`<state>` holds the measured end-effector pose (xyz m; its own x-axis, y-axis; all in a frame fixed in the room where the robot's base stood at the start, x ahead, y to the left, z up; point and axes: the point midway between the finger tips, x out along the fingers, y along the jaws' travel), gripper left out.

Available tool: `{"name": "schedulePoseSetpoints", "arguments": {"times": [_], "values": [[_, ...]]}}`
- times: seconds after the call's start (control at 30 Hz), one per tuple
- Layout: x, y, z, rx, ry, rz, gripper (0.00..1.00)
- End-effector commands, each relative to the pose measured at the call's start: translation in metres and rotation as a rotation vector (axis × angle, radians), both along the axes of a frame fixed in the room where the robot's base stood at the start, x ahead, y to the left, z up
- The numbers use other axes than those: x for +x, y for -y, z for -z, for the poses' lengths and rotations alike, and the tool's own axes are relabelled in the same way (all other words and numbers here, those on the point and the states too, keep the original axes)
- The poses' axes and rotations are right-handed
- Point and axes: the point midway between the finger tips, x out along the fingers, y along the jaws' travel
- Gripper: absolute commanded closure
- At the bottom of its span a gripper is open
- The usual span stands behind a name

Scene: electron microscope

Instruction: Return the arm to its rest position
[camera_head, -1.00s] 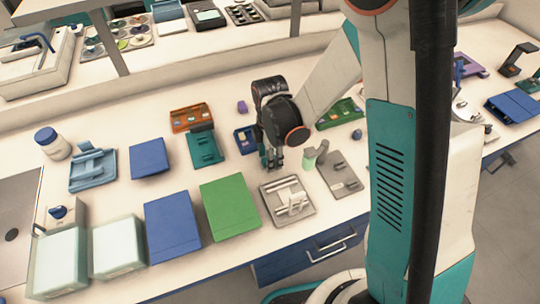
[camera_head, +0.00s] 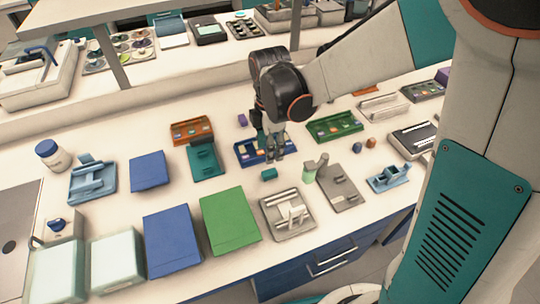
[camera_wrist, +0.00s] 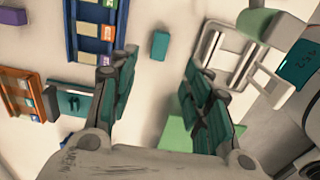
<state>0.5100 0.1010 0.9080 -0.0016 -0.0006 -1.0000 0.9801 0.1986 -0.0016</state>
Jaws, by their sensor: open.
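My gripper (camera_head: 274,146) hangs above the bench, in front of the blue slotted tray (camera_head: 247,152) in the head view. In the wrist view my gripper (camera_wrist: 160,85) has its two fingers spread wide, with nothing between them but bare bench and a small teal block (camera_wrist: 160,45) lying beyond. The same small teal block shows in the head view (camera_head: 269,174) on the bench just below the gripper. My arm reaches in from the upper right and is bent at the dark wrist joint.
The bench (camera_head: 110,215) holds an orange tray (camera_head: 191,131), a green tray (camera_head: 334,126), a grey fixture with a white part (camera_head: 287,212), a grey plate (camera_head: 344,188), a green box (camera_head: 230,220) and blue boxes (camera_head: 172,240). A shelf (camera_head: 190,75) runs along the back.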

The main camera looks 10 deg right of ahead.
Motion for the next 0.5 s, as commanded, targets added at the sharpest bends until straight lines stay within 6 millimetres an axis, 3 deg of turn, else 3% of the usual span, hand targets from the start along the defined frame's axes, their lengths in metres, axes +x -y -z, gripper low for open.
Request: {"name": "schedulePoseSetpoints", "arguments": {"times": [0.2,0.5], "values": [[-0.0003,0.0001,-0.0128,0.0,0.0,0.0,0.55],[-0.0002,0.0,-0.0133,0.0,0.0,0.0,0.55]]}}
